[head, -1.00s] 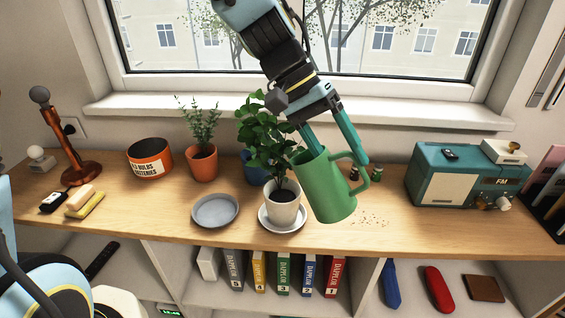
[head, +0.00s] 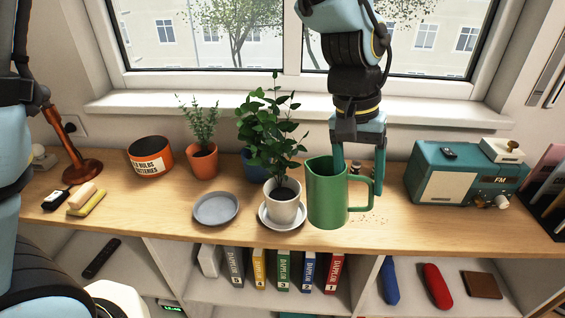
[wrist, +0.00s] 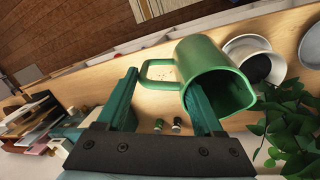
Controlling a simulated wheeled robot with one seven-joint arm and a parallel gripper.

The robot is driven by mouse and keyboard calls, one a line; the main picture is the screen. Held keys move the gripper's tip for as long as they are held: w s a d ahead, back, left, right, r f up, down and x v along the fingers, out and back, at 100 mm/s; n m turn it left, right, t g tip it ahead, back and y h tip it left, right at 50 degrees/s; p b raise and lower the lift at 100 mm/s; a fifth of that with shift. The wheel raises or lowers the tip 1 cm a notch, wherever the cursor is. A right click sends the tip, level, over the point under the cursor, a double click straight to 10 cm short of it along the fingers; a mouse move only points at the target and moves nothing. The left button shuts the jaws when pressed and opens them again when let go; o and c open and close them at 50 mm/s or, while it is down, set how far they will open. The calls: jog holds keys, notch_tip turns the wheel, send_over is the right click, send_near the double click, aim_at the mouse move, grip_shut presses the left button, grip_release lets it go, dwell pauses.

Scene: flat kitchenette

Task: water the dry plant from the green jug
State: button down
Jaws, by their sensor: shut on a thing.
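The green jug (head: 326,200) stands upright, just right of the white plant pot (head: 284,212); I cannot tell whether its base touches the counter. My gripper (head: 360,178) is above and behind the jug, shut on it near its handle; the exact contact is unclear. In the wrist view the jug (wrist: 222,88) is beside the right finger, with its handle between the fingers of my gripper (wrist: 160,95). The leafy plant (head: 270,130) rises from the white pot on a white saucer (head: 268,222). Dark soil (wrist: 254,68) shows in the pot. The jug's contents are hidden.
A blue pot (head: 252,165) is partly hidden behind the leaves. An orange pot with a small plant (head: 203,162), an orange tin (head: 150,165) and a grey dish (head: 215,209) stand left. A teal radio (head: 455,180) stands right. Reddish crumbs (head: 372,219) lie beside the jug.

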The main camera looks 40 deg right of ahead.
jog(key=shift+s+d+f+t+y+b, duration=0.25)
jog(key=shift+d+f+t+y+b, duration=0.1)
jog(key=shift+f+t, duration=0.25)
jog(key=shift+r, duration=0.1)
dwell(1.4)
notch_tip(320, 180, up, 6)
jog(key=p, duration=0.5)
